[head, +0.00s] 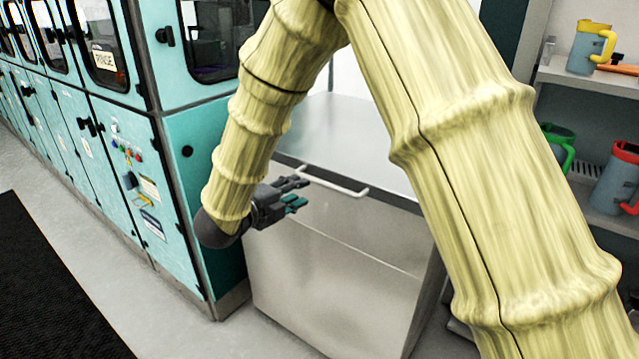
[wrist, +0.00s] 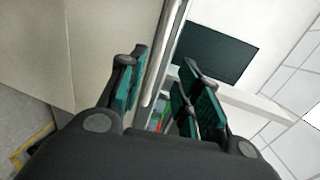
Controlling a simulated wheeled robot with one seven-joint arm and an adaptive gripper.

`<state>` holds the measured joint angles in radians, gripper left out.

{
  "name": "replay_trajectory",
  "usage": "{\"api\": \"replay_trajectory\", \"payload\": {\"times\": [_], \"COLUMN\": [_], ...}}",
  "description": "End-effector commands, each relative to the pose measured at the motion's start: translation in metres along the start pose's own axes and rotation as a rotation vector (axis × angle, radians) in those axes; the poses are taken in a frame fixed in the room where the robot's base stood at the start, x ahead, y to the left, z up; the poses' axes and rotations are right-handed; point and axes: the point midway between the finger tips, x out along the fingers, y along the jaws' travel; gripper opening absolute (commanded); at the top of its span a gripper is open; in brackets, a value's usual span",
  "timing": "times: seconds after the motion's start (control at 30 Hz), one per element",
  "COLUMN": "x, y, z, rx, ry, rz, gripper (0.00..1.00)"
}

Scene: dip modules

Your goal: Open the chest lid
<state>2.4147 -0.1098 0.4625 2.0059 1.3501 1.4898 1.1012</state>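The chest (head: 335,270) is a metal box with a flat grey lid (head: 335,130), which lies closed on top. A pale bar handle (head: 335,186) runs along the lid's front edge. My gripper (head: 297,193) is in front of the chest, near the handle's left end. In the wrist view my gripper (wrist: 160,90) has its teal-padded fingers spread apart. The handle (wrist: 155,80) shows as a light bar between the fingers, beyond them. I cannot tell whether any finger touches it. My arm hides part of the lid in the head view.
A teal cabinet row (head: 150,190) with windows and knobs stands close on the left of the chest. Shelves (head: 590,80) at right hold several jugs, including a grey one with a yellow handle (head: 588,48). A black mat (head: 50,285) lies on the open floor at left.

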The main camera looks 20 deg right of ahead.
Motion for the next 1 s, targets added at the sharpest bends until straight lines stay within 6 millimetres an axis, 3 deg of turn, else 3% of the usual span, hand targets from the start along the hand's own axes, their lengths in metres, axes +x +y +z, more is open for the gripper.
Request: {"api": "replay_trajectory", "payload": {"times": [0.5, 0.7, 1.0], "x": [0.078, 0.095, 0.100], "y": [0.000, 0.001, 0.001], "z": [0.000, 0.000, 0.000], "rx": [-0.004, -0.005, -0.005], "ry": [0.000, -0.002, -0.002], "rz": [0.002, 0.001, 0.001], "gripper": [0.34, 0.34, 0.34]}}
